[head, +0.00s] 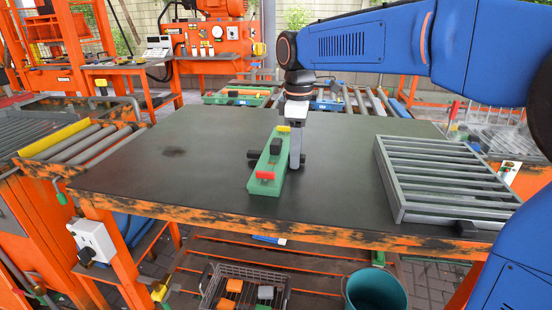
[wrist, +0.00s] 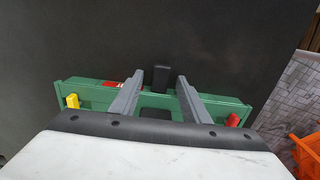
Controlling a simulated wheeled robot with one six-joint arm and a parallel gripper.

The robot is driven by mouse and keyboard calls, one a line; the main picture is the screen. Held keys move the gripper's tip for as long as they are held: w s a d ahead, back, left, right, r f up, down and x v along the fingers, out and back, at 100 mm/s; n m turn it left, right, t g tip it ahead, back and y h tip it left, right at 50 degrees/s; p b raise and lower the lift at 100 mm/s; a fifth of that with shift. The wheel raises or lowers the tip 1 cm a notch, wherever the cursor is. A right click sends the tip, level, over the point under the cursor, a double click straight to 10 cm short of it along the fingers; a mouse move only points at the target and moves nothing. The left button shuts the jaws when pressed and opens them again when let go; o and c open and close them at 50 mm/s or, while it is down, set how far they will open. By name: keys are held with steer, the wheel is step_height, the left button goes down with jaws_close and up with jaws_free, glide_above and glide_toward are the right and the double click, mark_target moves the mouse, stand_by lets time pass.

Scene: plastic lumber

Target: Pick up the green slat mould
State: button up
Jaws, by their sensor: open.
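The green slat mould (head: 262,183) lies on the dark table top, long and narrow, with a red piece at its near end, a yellow piece at its far end and dark knobs. In the wrist view the mould (wrist: 85,92) stretches across the picture beneath my gripper. My gripper (wrist: 162,78) is open, its two grey fingers apart over the mould's middle. A black block (wrist: 161,72) shows between the fingertips. In the head view my gripper (head: 297,165) points down at the mould's right side; contact cannot be told. The fingers hide part of the mould.
A grey slatted frame (head: 440,180) lies on the table (head: 150,170) to the right. The table's left part is clear. A roller conveyor (head: 85,145) stands at the left. Below are a wire basket (head: 245,290) with blocks and a teal bucket (head: 376,292).

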jaws_close()
stand_by(1.4)
